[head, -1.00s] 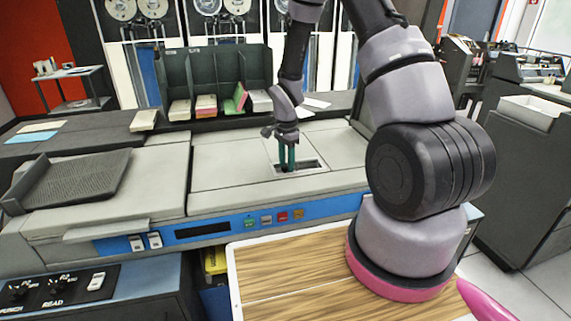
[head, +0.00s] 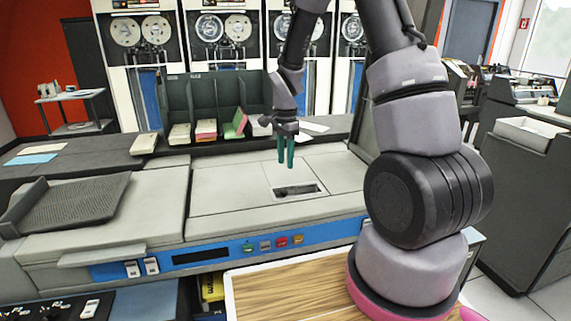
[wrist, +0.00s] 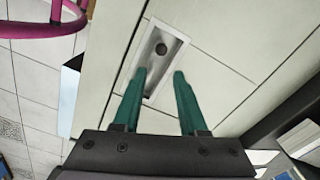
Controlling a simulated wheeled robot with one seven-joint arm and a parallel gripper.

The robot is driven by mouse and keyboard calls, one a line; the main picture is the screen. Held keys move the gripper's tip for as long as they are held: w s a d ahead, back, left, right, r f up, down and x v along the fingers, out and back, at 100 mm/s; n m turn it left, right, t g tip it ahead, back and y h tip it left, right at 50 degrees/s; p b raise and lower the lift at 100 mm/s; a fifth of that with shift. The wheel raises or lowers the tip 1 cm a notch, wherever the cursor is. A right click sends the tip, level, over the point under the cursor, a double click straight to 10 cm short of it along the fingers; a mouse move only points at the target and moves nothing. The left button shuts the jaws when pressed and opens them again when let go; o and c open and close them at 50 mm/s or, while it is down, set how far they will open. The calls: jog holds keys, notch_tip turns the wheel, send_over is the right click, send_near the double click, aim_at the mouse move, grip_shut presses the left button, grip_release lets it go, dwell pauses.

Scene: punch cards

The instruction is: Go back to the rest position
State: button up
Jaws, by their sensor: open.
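My gripper (head: 286,164) has two green fingers pointing down, parted and with nothing between them. It hangs above the pale top of the card machine (head: 235,185), over the back of a rectangular recessed slot (head: 298,190). In the wrist view the open fingers (wrist: 158,75) show on either side of the lower end of the metal-lined slot (wrist: 157,58), which has a round dark hole in its floor. The fingers are clear of the machine top.
Behind the gripper stands a dark rack (head: 205,100) with several card stacks in its bays. A ribbed dark tray (head: 70,203) is at the left of the machine. A wood-topped surface (head: 290,285) lies in front. Tape cabinets line the back.

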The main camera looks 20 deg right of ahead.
jog(key=s+d+r+n+t, duration=0.15)
jog(key=s+r, duration=0.25)
jog(key=r, duration=0.5)
jog(key=s+d+r+n+t, duration=0.1)
jog(key=s+r+n+t, duration=0.15)
jog(key=r, duration=0.75)
jog(key=s+r+n+t+y, duration=0.1)
jog(key=s+r+n, duration=0.1)
jog(key=s+r, duration=0.3)
jog(key=s+r+n+t+y, duration=0.1)
jog(key=s+r, duration=0.4)
jog(key=s, duration=0.6)
jog(key=shift+d+r+n+t, duration=0.3)
jog(key=shift+n+t, duration=0.3)
jog(key=shift+n, duration=0.6)
jog(key=shift+w, duration=0.15)
